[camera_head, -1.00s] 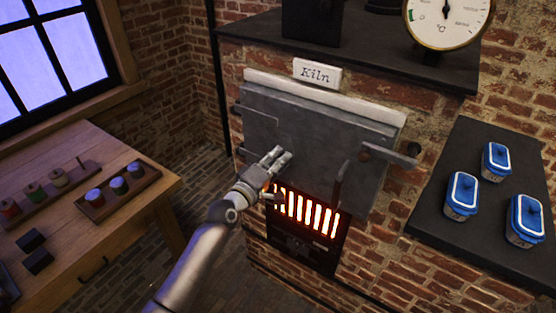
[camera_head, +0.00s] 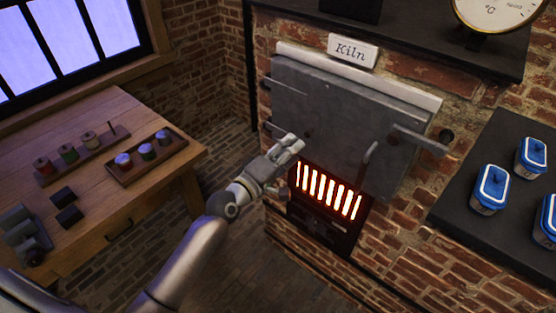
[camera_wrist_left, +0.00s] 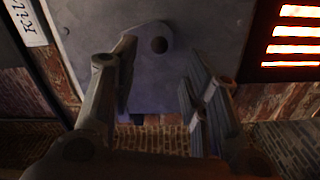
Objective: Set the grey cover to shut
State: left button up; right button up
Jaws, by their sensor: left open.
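The grey cover I take to be the flat metal panel (camera_head: 345,105) on the front of the kiln, lying close to the brickwork. In the left wrist view its grey face (camera_wrist_left: 215,30) fills the top. A small rounded grey plate (camera_wrist_left: 158,27) with a dark round spot sits on that face; I cannot tell whether the spot is a hole or a knob. My left gripper (camera_head: 294,143) is open at the panel's lower left. In the wrist view its fingers (camera_wrist_left: 155,90) stand on both sides below the plate, apparently empty. My right gripper is out of view.
A glowing grate (camera_head: 328,190) is just below the panel. A latch bar (camera_head: 418,140) and an upright handle (camera_head: 368,155) jut out at the right. A wooden table (camera_head: 150,190) stands left; a dark counter (camera_head: 465,225) with blue-lidded jars (camera_head: 491,186) stands right.

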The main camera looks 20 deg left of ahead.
pick_arm(q)
jog(key=v, duration=0.4)
jog(key=shift+s+a, duration=0.1)
jog(key=shift+s, duration=0.25)
jog(key=s+a+f+m+g+y, duration=0.1)
jog(key=s+f+m+g, duration=0.2)
jog(key=f, duration=0.9)
jog(key=s+a+f+g+y, duration=0.2)
jog(key=s+f, duration=0.3)
jog(key=f, duration=0.8)
jog(key=s+a+f+m+g+y, duration=0.1)
jog(key=s+f+m+g, duration=0.2)
jog(key=f, duration=0.9)
jog(key=s+f+m+g, duration=0.2)
jog(key=s+f, duration=0.4)
jog(key=s, duration=0.6)
jog(key=s+f+m+g+y, duration=0.1)
jog(key=s+f+m+g, duration=0.2)
jog(key=s+f, duration=0.4)
jog(key=s+f+m+g+y, duration=0.1)
jog(key=s+f, duration=0.6)
jog(key=s, duration=1)
jog(key=shift+s+a+f+m+g, duration=0.25)
jog(key=shift+a+m+g, duration=0.1)
jog(key=shift+m+g, duration=0.6)
